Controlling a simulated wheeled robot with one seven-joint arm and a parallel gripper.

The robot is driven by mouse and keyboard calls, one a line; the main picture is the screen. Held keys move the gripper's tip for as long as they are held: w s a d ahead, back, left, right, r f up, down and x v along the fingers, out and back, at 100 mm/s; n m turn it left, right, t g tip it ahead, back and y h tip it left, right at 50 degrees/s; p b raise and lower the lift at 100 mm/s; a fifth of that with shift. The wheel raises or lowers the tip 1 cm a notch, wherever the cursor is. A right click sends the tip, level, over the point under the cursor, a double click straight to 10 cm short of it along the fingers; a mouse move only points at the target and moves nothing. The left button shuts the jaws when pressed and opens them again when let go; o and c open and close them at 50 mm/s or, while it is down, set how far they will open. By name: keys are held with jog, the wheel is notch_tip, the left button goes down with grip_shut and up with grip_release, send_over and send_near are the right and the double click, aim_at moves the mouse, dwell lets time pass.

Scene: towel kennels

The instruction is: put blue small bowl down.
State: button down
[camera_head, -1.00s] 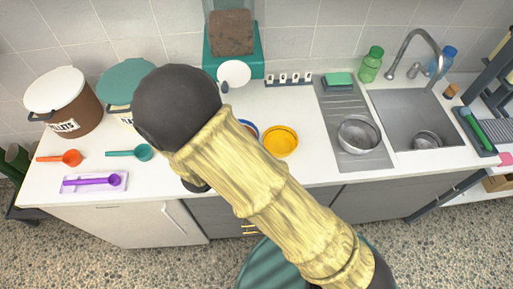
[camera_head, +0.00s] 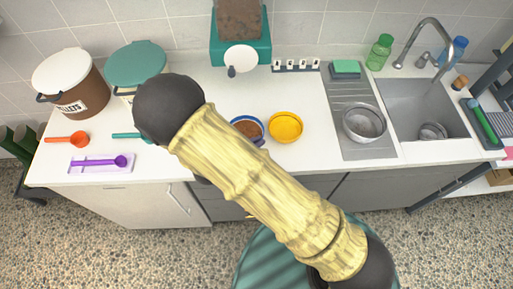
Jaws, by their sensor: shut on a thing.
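The small blue bowl (camera_head: 247,126) shows in the head view just past my forearm, with brown pellet-like food inside. It looks upright, at or just above the white counter; I cannot tell whether it touches. Only a dark bit of my gripper (camera_head: 259,142) shows, at the bowl's near right rim. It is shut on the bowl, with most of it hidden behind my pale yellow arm. The bowl's near left side is also hidden.
A yellow bowl (camera_head: 285,127) stands close to the right of the blue bowl. A metal bowl (camera_head: 364,123) sits on the drainboard beside the sink (camera_head: 415,100). Orange (camera_head: 78,139) and purple (camera_head: 120,161) scoops lie at left. Free counter (camera_head: 310,155) lies around the yellow bowl.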

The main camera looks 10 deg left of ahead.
jog(key=shift+f, duration=0.1)
jog(key=shift+f+p, duration=0.4)
jog(key=shift+f, duration=1.6)
jog(key=shift+f, duration=0.15)
jog(key=c, duration=1.6)
grip_release()
jog(key=shift+w, duration=0.1)
jog(key=b+v, duration=0.3)
jog(key=v, duration=0.9)
